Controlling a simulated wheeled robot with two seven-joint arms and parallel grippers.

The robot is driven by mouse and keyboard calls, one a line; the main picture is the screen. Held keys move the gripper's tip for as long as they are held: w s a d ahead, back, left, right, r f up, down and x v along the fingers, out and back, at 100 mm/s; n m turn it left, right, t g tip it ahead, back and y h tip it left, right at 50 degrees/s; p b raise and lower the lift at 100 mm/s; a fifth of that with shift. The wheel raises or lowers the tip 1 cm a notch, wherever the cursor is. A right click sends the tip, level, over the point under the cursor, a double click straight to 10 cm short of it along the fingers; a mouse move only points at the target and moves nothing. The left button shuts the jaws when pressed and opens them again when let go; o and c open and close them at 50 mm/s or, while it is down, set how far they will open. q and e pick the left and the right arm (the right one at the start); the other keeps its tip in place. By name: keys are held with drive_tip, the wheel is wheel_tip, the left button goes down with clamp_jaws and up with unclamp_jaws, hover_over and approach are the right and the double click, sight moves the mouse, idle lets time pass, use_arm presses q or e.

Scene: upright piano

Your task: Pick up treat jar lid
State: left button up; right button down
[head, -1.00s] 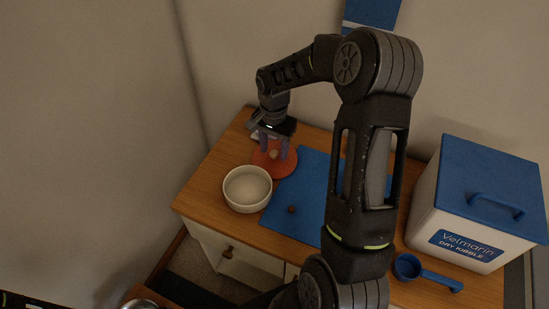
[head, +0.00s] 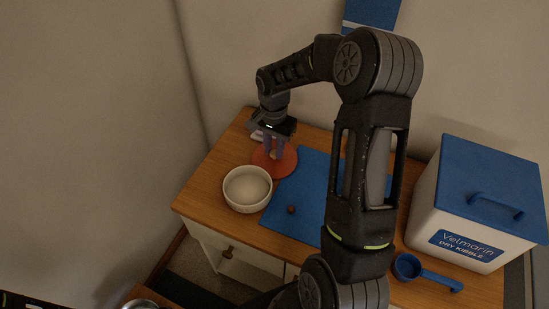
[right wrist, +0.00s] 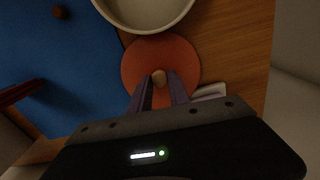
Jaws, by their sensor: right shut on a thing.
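The treat jar lid, an orange-red disc (head: 275,172), lies at the left part of the wooden top, beside the white bowl. It also shows in the right wrist view (right wrist: 160,48), with a small pale knob (right wrist: 158,77) at its middle. My right gripper (head: 274,155) points down over the lid, its purple fingers shut on the knob. In the right wrist view the fingertips (right wrist: 159,79) are on either side of the knob. I cannot tell whether the lid is clear of the surface. My left gripper is not in view.
The white bowl (head: 247,189) stands close to the lid. A blue mat (head: 292,225) bears a small brown ball (head: 291,210). A blue scoop (head: 408,268) and a kibble bin (head: 470,215) stand at the right. A small pale item (right wrist: 210,91) lies near the lid.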

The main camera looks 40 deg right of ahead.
sight(274, 152)
drive_tip(key=shift+r, duration=0.15)
idle(0.3)
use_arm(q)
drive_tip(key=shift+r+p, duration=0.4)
use_arm(e)
wheel_tip(274, 152, up, 18)
idle(0.6)
